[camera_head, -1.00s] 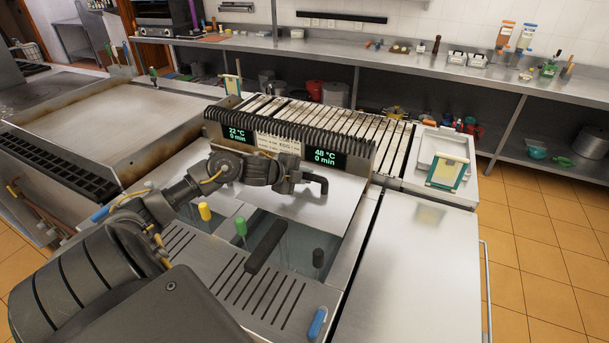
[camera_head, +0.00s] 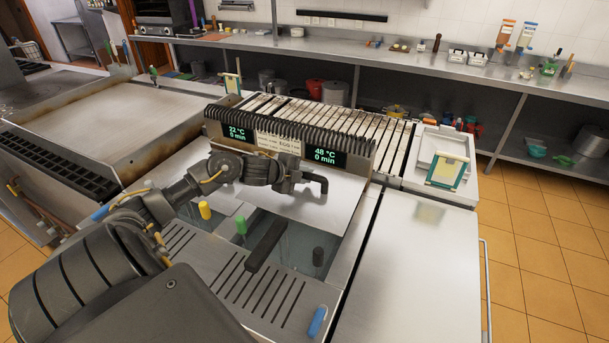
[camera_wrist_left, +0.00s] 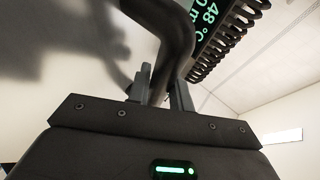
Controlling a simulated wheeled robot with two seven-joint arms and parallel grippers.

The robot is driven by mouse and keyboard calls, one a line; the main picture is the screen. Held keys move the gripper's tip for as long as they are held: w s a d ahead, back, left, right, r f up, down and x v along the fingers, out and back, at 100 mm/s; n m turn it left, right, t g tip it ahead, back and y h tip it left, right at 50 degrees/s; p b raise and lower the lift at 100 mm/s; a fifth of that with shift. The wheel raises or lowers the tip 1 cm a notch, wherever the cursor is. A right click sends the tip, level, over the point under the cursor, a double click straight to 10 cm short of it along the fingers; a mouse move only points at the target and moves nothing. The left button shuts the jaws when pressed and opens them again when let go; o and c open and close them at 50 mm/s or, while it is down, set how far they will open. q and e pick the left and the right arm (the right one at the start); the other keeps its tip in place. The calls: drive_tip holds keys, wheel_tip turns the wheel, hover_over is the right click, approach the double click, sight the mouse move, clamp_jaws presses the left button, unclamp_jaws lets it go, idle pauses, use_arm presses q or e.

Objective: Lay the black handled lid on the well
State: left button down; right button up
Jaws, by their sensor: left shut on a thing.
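My left gripper (camera_head: 298,180) is shut on the black bent handle (camera_head: 321,182) of a flat steel lid (camera_head: 320,207). The handle also shows between the fingers in the left wrist view (camera_wrist_left: 178,45). The lid lies behind the open part of the well (camera_head: 295,243), just in front of the temperature displays. I cannot tell whether the lid touches the surface below it. My left arm hides part of the lid's left side. My right gripper is not in view.
A bare steel counter (camera_head: 410,270) is at right.

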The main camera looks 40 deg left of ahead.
use_arm(q)
drive_tip(key=shift+f+b, duration=0.85)
drive_tip(key=shift+f, duration=0.4)
drive_tip(key=shift+f, duration=0.1)
drive_tip(key=shift+f+b, duration=1.45)
drive_tip(key=shift+f, duration=0.4)
drive_tip(key=shift+f, duration=0.15)
drive_tip(key=shift+f+b, duration=1.05)
drive_tip(key=shift+f, duration=0.25)
drive_tip(key=shift+f+b, duration=0.3)
drive_tip(key=shift+f, duration=0.2)
